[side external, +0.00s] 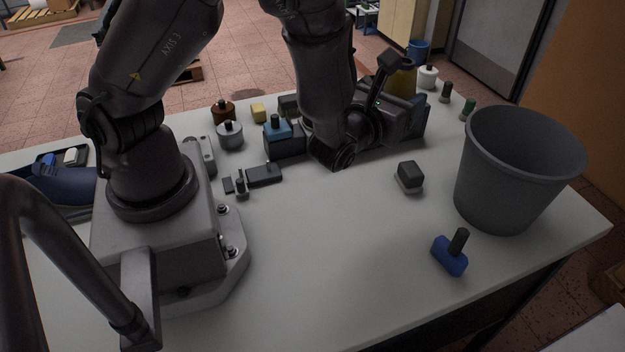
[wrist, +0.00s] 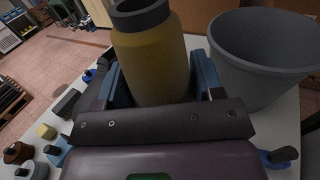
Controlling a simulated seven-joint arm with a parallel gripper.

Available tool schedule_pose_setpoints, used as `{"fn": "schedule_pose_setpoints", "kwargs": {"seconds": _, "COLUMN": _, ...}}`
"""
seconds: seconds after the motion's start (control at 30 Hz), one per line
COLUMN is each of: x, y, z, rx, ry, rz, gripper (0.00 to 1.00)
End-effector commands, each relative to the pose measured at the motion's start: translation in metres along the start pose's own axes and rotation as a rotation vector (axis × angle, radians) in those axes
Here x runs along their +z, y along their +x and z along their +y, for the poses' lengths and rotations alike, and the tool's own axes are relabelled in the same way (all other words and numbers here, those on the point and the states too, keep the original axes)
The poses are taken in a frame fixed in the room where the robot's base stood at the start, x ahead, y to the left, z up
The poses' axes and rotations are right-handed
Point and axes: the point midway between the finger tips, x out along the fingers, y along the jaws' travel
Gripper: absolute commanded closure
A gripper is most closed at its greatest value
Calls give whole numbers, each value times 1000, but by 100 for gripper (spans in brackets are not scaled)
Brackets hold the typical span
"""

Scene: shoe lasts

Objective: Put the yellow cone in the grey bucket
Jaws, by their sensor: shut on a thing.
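The yellow cone (wrist: 155,58) looks like a tapered yellow body with a dark grey top in the wrist view. My gripper (wrist: 162,85) is shut on it, with a blue finger on each side. In the side view the cone (side external: 404,82) shows partly behind my gripper (side external: 416,112), near the table's far edge. Its lower end is hidden, so I cannot tell whether it touches the table. The grey bucket (side external: 512,185) stands upright at the table's right side, apart from my gripper. It also shows to the right of the cone in the wrist view (wrist: 262,75).
A small black block (side external: 410,176) and a blue piece with a dark handle (side external: 450,255) lie near the bucket. White (side external: 428,77) and green (side external: 469,108) pieces stand behind. Several small objects lie left of my gripper. The front middle of the table is clear.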

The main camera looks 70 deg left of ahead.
Motion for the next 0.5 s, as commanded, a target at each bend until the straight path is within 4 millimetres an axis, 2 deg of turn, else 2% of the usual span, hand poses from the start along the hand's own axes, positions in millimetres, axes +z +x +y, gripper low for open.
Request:
{"fn": "schedule_pose_setpoints", "kwargs": {"seconds": 0.13, "x": -15, "y": 0, "z": 7, "rx": 12, "ry": 7, "rz": 2, "gripper": 68}}
{"fn": "schedule_pose_setpoints", "kwargs": {"seconds": 0.23, "x": -39, "y": -5, "z": 23, "rx": 68, "ry": 11, "rz": 3, "gripper": 68}}
{"fn": "schedule_pose_setpoints", "kwargs": {"seconds": 0.37, "x": -75, "y": -20, "z": 62, "rx": 225, "ry": 13, "rz": 2, "gripper": 68}}
{"fn": "schedule_pose_setpoints", "kwargs": {"seconds": 0.4, "x": -85, "y": -26, "z": 77, "rx": 287, "ry": 13, "rz": 1, "gripper": 68}}
{"fn": "schedule_pose_setpoints", "kwargs": {"seconds": 0.5, "x": -102, "y": -45, "z": 108, "rx": 429, "ry": 8, "rz": 0, "gripper": 69}}
